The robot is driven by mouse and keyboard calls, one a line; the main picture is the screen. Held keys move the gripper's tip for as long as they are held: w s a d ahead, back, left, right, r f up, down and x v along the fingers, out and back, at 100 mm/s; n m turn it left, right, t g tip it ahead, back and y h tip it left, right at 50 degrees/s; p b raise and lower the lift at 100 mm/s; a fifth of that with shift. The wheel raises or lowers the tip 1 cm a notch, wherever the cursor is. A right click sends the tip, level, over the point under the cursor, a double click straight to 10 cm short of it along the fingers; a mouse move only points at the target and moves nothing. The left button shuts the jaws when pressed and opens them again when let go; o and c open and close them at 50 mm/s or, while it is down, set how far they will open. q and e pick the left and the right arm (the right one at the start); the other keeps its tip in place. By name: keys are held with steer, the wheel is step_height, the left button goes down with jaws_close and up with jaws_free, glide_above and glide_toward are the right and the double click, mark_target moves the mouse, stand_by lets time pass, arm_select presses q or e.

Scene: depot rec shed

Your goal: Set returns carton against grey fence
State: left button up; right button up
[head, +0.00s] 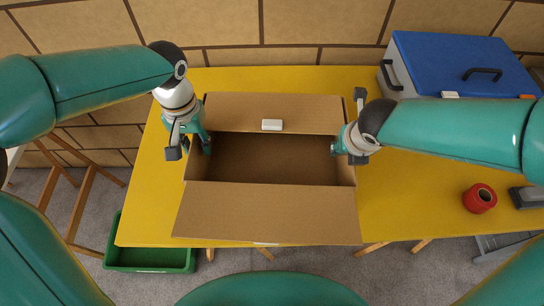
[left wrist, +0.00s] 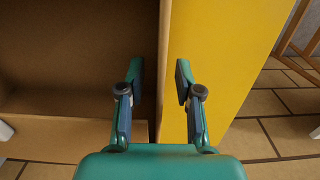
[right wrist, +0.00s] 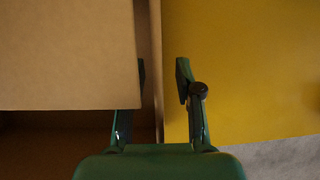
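The returns carton (head: 268,212) is an open brown cardboard box on the yellow table, with its near and far flaps folded outward. Its inside looks empty. My left gripper (head: 190,148) is open astride the carton's left wall; in the left wrist view the wall's edge (left wrist: 163,70) runs between the fingers with gaps beside it. My right gripper (head: 347,152) is open at the right wall; in the right wrist view the wall's edge (right wrist: 156,70) lies between the fingers, and a flap partly hides one finger. I cannot make out a grey fence.
The yellow table (head: 410,215) is clear right of the carton, up to a red tape roll (head: 480,198) and a grey-black item (head: 526,197). A blue-lidded cooler (head: 455,62) stands back right. A small white piece (head: 272,125) is at the far flap. A green crate (head: 150,258) sits below left.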

arm_select(q)
steer(key=shift+f, duration=0.15)
arm_select(e)
steer(key=shift+f, duration=0.15)
arm_select(q)
jaws_close()
arm_select(e)
jaws_close()
